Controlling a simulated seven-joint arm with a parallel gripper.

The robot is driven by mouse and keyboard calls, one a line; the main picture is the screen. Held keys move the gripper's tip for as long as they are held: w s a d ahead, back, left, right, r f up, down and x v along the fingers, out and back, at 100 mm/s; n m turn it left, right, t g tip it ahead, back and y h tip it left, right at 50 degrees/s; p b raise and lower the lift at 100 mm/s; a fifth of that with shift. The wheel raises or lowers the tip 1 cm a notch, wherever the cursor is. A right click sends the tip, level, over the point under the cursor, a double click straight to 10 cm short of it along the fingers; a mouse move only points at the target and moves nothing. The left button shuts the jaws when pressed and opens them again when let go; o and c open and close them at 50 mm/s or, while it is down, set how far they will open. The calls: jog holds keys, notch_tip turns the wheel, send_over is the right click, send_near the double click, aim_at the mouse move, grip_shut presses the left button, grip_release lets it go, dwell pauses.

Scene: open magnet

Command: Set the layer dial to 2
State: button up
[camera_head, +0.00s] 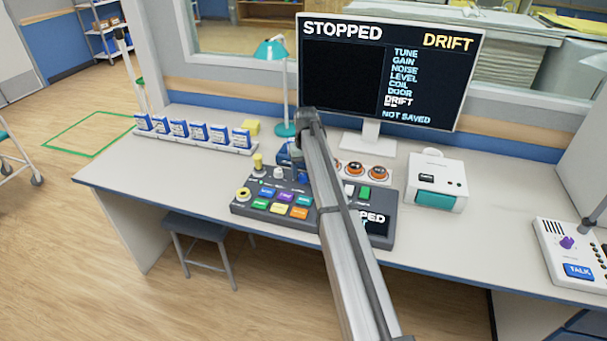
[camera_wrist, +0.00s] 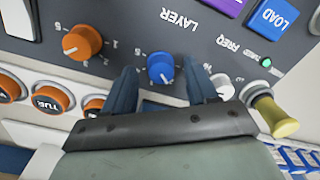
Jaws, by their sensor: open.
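The blue dial (camera_wrist: 161,68) nearest the upside-down LAYER label (camera_wrist: 180,18) is in the middle of the wrist view. Small numbers ring it, but I cannot read its setting with certainty. My gripper (camera_wrist: 161,82) is open, with one dark blue finger on each side of the blue dial. I see no clear contact between fingers and dial. In the head view, my arm hides this dial and much of the control console (camera_head: 240,208).
An orange dial (camera_wrist: 82,42) sits left of the blue one. A white dial (camera_wrist: 222,85) under FREQ and a yellow knob (camera_wrist: 275,118) stand close by the right finger. The monitor (camera_head: 385,70) behind reads STOPPED and DRIFT. A teal lamp (camera_head: 283,129) stands at the back.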

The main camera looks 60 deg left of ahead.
aim_at(305, 176)
notch_tip(305, 176, up, 12)
jog(key=shift+w+r, duration=0.2)
jog(key=shift+r, duration=0.05)
jog(key=shift+d, duration=0.1)
dwell(0.5)
